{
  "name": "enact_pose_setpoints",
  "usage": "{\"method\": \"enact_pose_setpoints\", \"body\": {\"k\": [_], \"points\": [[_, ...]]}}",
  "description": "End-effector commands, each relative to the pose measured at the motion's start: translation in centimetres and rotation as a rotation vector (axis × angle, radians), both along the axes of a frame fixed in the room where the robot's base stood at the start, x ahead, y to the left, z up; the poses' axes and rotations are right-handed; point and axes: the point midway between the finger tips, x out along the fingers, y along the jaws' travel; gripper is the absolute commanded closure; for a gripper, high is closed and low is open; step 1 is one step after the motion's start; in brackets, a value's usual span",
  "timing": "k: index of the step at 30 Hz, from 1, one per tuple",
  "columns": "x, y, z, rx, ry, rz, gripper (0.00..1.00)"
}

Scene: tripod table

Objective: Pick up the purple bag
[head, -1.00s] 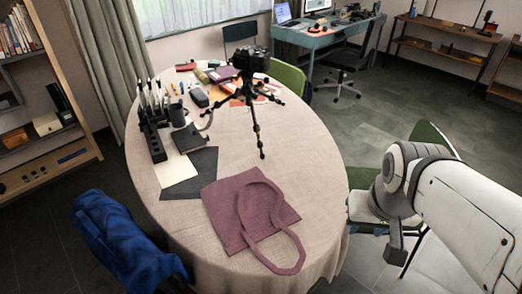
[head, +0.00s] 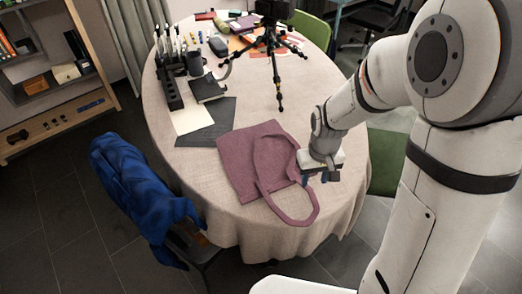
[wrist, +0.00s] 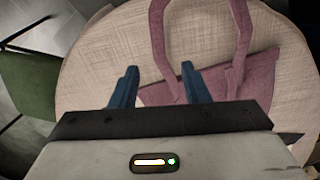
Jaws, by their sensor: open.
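The purple bag (head: 238,160) lies flat on the round table (head: 186,178), near its front edge. Its strap loop (head: 292,208) reaches toward the table edge. My gripper (head: 318,178) is above the table at the right side of the bag. The purple bag (wrist: 262,72) shows beyond and to the right of the fingers, with a strap running up the picture. Part of the bag's body is hidden behind my gripper in the wrist view.
A black tripod (head: 277,75) stands behind the bag. Dark and pale sheets (head: 210,125), a notebook (head: 207,89) and a pen rack (head: 170,90) lie to the left. A blue jacket (head: 140,190) hangs on a chair at the front left. Green chairs (head: 385,160) stand close by.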

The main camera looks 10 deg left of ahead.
Motion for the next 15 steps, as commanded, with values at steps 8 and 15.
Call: {"method": "enact_pose_setpoints", "body": {"k": [8,15], "points": [[0.1,0.0,-3.1,-0.002,0.004,0.002,0.58],[0.2,-0.2,-6.3,-0.001,0.005,0.001,0.58]]}}
